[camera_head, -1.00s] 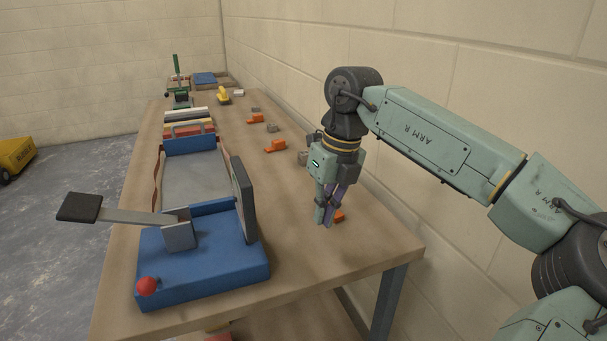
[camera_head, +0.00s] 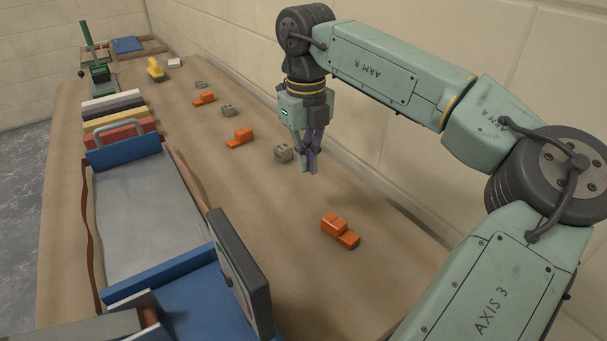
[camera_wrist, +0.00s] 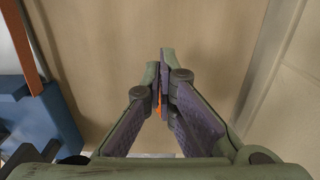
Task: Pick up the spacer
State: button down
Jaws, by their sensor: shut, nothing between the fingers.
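Stepped orange blocks and small grey blocks lie on the brown table; I cannot tell which is the spacer. The nearest orange block (camera_head: 340,230) lies by itself, in front of my gripper in the head view. My gripper (camera_head: 308,170) points down, shut and empty, and appears to be above the table. A grey block (camera_head: 283,152) shows just left of its fingertips. In the wrist view the closed fingertips (camera_wrist: 166,54) meet over bare table, and a sliver of orange (camera_wrist: 159,108) shows between the fingers, mostly hidden.
More orange blocks (camera_head: 240,137) (camera_head: 204,98) and grey blocks (camera_head: 227,110) run in a row toward the back. A blue-ended machine (camera_head: 175,300) with an upright plate (camera_head: 240,272) fills the left front. The wall borders the right side.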

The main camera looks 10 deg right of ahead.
aim_at(376, 279)
notch_tip(376, 279, down, 8)
jog(key=shift+s+f+p, duration=0.15)
jog(key=shift+p, duration=0.65)
jog(key=s, duration=0.1)
jog(key=s+d+p, duration=0.1)
jog(key=shift+s+d+f, duration=0.15)
jog(key=shift+s+f, duration=0.1)
jog(key=shift+s, duration=0.15)
jog(key=shift+s+d+f, duration=0.15)
jog(key=shift+s, duration=0.25)
jog(key=shift+s+d+f, duration=0.1)
jog(key=shift+s+d, duration=0.05)
jog(key=shift+s, duration=0.1)
jog(key=s+d+b, duration=0.2)
jog(key=s, duration=0.3)
jog(key=s+d+b, duration=0.2)
jog(key=s, duration=0.3)
jog(key=s+d+b, duration=0.2)
jog(key=s, duration=0.4)
jog(key=shift+d+b, duration=0.25)
jog(key=shift+b, duration=0.15)
